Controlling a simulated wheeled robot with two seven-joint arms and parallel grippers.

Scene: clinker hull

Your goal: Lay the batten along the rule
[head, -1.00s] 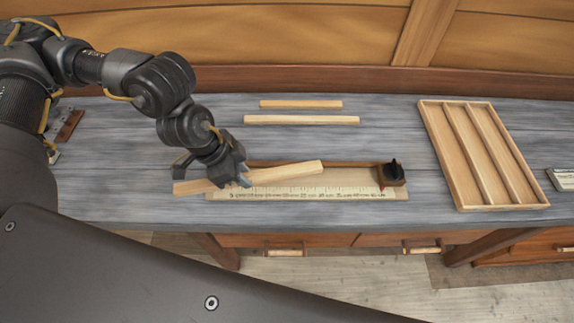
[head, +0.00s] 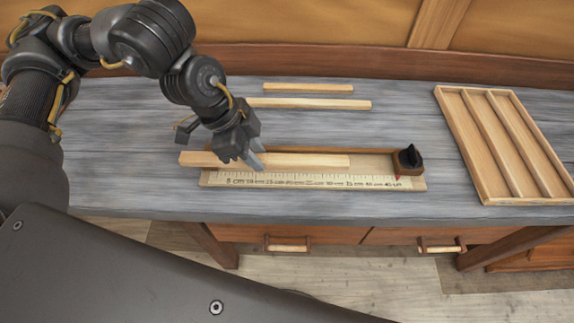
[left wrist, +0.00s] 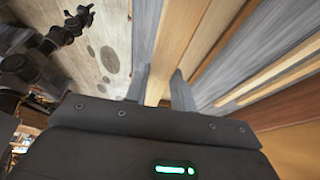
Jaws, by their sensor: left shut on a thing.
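The batten (head: 310,160) is a pale wooden strip, now lying nearly parallel to the rule, its left end sticking out past the rule's left end. The rule (head: 320,182) is a pale board with centimetre marks along its front and a brown strip along its back. My left gripper (head: 251,162) is shut on the batten left of its middle. In the left wrist view the batten (left wrist: 176,45) runs away between the two fingers. I cannot tell whether the batten rests on the board or hangs just above it. My right gripper is not in view.
A dark stop (head: 408,159) with a red pointer stands at the rule's right end. Two loose wooden strips, a short one (head: 308,87) and a longer one (head: 312,104), lie behind. A divided wooden tray (head: 481,145) is at the right. Bare bench lies between.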

